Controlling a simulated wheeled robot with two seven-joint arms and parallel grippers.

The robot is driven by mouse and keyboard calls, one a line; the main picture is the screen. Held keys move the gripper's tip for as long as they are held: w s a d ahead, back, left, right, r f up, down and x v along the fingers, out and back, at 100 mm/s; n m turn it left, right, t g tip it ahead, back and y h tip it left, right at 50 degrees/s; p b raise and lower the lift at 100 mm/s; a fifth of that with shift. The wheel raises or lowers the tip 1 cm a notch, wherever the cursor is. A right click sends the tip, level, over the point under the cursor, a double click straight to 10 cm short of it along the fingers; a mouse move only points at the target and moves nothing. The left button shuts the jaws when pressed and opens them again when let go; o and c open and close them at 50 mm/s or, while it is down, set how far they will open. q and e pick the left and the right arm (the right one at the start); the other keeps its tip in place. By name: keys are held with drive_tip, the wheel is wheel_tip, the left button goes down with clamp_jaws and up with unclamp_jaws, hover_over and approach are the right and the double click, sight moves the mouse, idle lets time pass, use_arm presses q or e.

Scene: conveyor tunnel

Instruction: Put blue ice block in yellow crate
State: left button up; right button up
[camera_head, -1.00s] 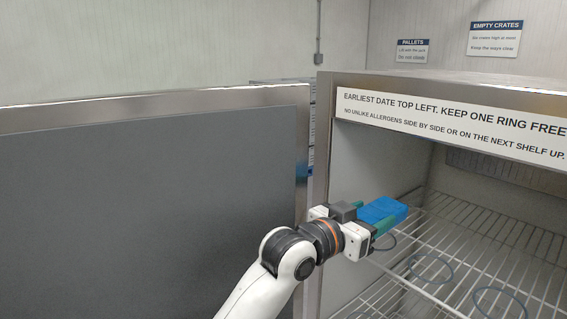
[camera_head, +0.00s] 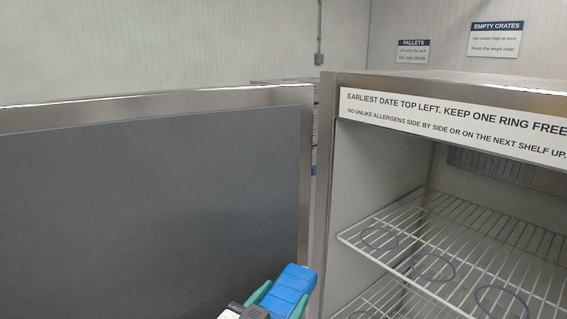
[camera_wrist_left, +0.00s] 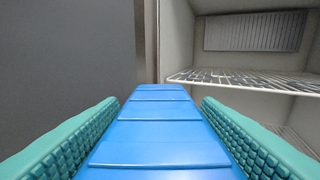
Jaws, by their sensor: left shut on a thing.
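The blue ice block (camera_head: 289,288) is between the green fingers of my left gripper (camera_head: 279,297), low in the middle of the head view and in front of the open door. The left wrist view shows the block (camera_wrist_left: 160,130) large and ridged, with a textured green finger along each side. My left gripper (camera_wrist_left: 160,140) is shut on it. The block is outside the cabinet, clear of the shelves. The yellow crate and my right gripper do not show in either view.
The open cabinet door (camera_head: 150,190) fills the left. The cabinet at right has a wire shelf (camera_head: 470,240) with dark rings on it and another rack below. Its side post (camera_head: 322,190) stands close to the right of the block. A grey stack stands behind the door.

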use_arm(q)
drive_tip(key=s+a+f+n+t+y+b, duration=0.1)
drive_tip(key=s+a+f+y, duration=0.3)
drive_tip(key=a+f, duration=0.4)
drive_tip(key=s+a+f+n+t+y+b, duration=0.1)
drive_tip(key=s+a+f+n+y+b, duration=0.1)
drive_tip(key=s+a+f+n+y, duration=0.2)
drive_tip(key=s+a+f, duration=0.3)
drive_tip(key=a+f, duration=0.1)
drive_tip(key=a, duration=0.2)
drive_tip(key=shift+s+a+f+n, duration=0.15)
drive_tip(key=shift+a+n, duration=0.1)
drive_tip(key=shift+n, duration=0.05)
